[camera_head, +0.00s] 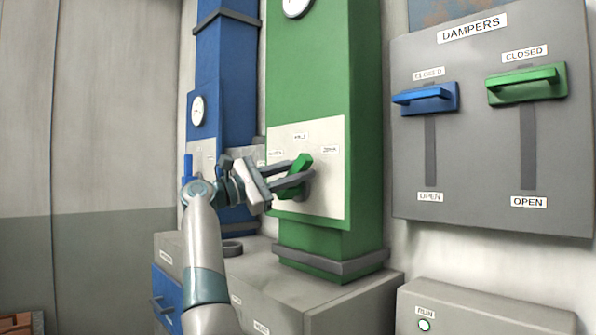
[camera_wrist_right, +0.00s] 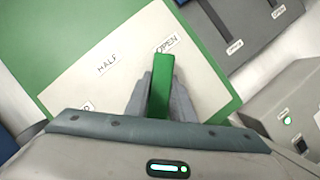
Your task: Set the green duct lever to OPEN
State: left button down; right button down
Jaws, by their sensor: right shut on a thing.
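The green duct lever (camera_head: 301,162) is on a pale plate (camera_head: 333,190) on the front of the green duct. My right gripper (camera_head: 294,174) is shut on it, one finger on each side. In the right wrist view the lever (camera_wrist_right: 161,82) stands up between the fingers, its tip just below the OPEN label (camera_wrist_right: 167,43). The HALF label (camera_wrist_right: 107,63) is to its left. A third label is partly covered by my gripper. The lever's pivot is hidden by the gripper. My left gripper is not in view.
A blue duct (camera_head: 226,75) stands left of the green one. A dampers panel (camera_head: 475,190) at right has blue (camera_head: 425,98) and green (camera_head: 527,86) sliders, both up at CLOSED. A grey box labelled RUN (camera_head: 480,318) is below. A grey cabinet (camera_head: 350,290) is under the ducts.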

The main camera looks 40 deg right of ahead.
jog(key=shift+f, duration=0.2)
jog(key=c, duration=1.5)
grip_release()
jog(key=shift+r, duration=0.1)
jog(key=shift+a, duration=0.15)
jog(key=shift+w+a+f+b, duration=0.15)
jog(key=shift+a+f+b, duration=0.15)
jog(key=shift+a, duration=0.3)
jog(key=shift+b+v, duration=0.4)
jog(key=shift+v, duration=0.8)
jog(key=b, duration=0.2)
send_near(292, 173)
jog(key=s+v, duration=0.1)
jog(key=v, duration=0.3)
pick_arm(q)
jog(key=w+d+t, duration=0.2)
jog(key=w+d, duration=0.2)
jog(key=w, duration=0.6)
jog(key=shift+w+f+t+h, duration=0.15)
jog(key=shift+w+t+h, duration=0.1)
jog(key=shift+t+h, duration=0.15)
pick_arm(e)
jog(key=shift+w+a+f, duration=0.25)
jog(key=shift+w+a, duration=0.4)
jog(key=shift+a, duration=0.25)
